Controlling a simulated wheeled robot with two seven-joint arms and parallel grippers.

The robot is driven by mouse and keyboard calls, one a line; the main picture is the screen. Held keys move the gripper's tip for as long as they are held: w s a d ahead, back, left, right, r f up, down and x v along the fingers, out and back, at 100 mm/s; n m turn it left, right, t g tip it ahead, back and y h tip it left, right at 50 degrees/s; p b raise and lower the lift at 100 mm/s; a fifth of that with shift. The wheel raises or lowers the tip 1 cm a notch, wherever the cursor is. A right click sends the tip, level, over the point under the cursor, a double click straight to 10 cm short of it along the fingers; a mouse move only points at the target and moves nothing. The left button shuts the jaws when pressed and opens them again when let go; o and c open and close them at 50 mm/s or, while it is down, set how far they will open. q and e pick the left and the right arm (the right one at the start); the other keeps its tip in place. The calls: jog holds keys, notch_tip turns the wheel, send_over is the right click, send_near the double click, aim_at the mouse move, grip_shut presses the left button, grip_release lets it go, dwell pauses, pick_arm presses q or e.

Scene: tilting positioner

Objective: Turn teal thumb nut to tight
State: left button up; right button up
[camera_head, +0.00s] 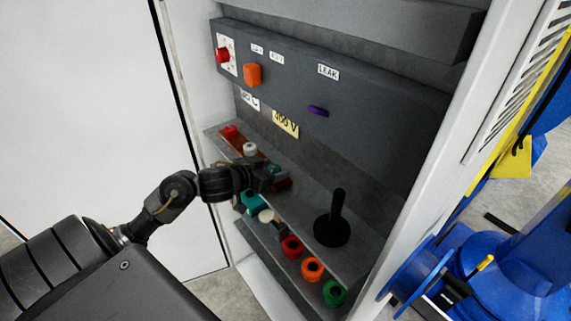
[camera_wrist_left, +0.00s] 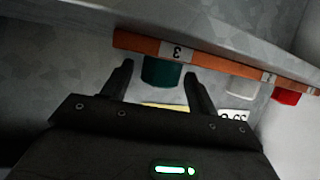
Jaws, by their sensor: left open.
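The teal thumb nut (camera_wrist_left: 162,72) sits on a copper-orange bar (camera_wrist_left: 215,58) beside the mark "3" in the left wrist view. In the head view the nut (camera_head: 273,168) shows only in part, by my left gripper (camera_head: 271,180). In the left wrist view the fingers of my left gripper (camera_wrist_left: 158,76) are open, one on each side of the nut, with gaps visible. The nut's contact with the fingers is not seen. My right gripper is not in view.
A white nut (camera_head: 250,149) and a red nut (camera_head: 230,131) sit farther along the bar. A black upright handle (camera_head: 334,220) stands to the right on the shelf. Teal, cream, red, orange and green (camera_head: 334,293) parts line the lower ledge. Cabinet walls bound both sides.

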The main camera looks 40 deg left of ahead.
pick_arm(q)
jog(key=shift+w+f, duration=0.1)
jog(key=shift+w, duration=0.2)
jog(key=shift+d, duration=0.1)
jog(key=c, duration=1)
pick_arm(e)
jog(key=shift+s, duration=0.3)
pick_arm(q)
jog(key=shift+m+h, duration=0.3)
